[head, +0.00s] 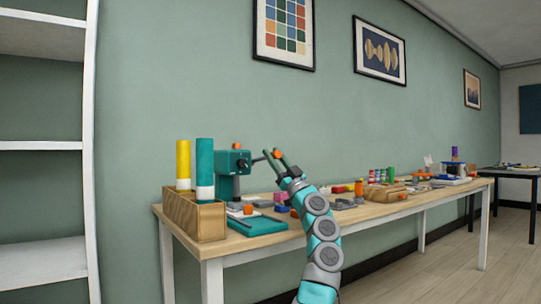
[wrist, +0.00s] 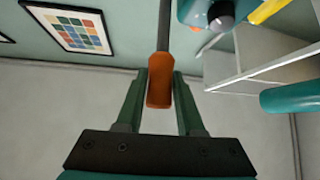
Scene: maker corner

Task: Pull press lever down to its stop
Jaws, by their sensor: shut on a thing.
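The teal press (head: 233,162) stands at the left part of the workbench, near the wall. Its lever, a dark rod with an orange grip (head: 277,153), reaches out to the right of the press head and tilts slightly upward. My gripper (head: 274,157) is at the outer end of the lever. In the wrist view the orange grip (wrist: 158,88) lies between the two green fingers, and my gripper (wrist: 160,78) is shut on it. The press head (wrist: 208,12) shows at the top of the wrist view. The lever's stop cannot be made out.
A wooden box (head: 195,218) with yellow and teal tubes stands at the bench's left end. A teal flat object (head: 257,226) lies in front of the press. Small blocks, jars and trays cover the bench (head: 375,210) to the right. A white shelf (head: 42,145) is at far left.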

